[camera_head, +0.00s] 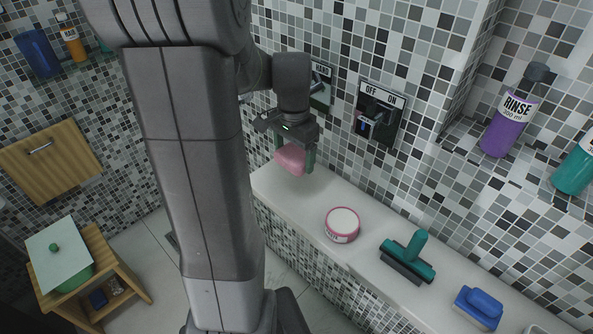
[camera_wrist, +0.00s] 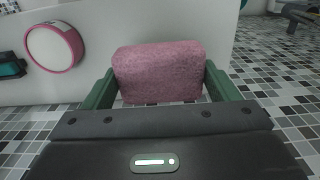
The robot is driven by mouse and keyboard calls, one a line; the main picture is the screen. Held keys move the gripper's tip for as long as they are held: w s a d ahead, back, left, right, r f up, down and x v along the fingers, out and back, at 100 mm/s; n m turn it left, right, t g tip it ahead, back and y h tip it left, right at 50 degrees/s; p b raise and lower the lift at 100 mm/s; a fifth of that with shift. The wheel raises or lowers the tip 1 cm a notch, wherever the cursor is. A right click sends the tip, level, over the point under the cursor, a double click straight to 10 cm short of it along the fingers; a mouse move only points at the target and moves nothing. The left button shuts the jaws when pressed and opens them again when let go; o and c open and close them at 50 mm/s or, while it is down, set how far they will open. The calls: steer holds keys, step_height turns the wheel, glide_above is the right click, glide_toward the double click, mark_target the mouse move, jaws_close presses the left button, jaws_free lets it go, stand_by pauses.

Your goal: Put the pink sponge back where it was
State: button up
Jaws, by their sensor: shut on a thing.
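The pink sponge (camera_head: 291,158) is held between the two green fingers of my gripper (camera_head: 296,155). In the head view it is above the far left part of the white ledge; the exact height over it is hard to tell. In the wrist view the sponge (camera_wrist: 159,72) sits between the fingertips of my gripper (camera_wrist: 160,90), its textured face towards the camera.
On the white ledge (camera_head: 312,200) stand a round pink-rimmed tub (camera_head: 342,224), a teal squeegee (camera_head: 409,258) and a blue brush (camera_head: 480,306). A switch panel (camera_head: 379,113) is on the tiled wall. A purple rinse bottle (camera_head: 512,118) stands on a shelf at right.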

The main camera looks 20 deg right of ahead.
mark_target(294, 154)
step_height(294, 154, down, 9)
steer(key=shift+a, duration=0.1)
stand_by(0.3)
steer(key=o, duration=0.8)
steer(key=shift+c, duration=0.2)
step_height(294, 154, up, 12)
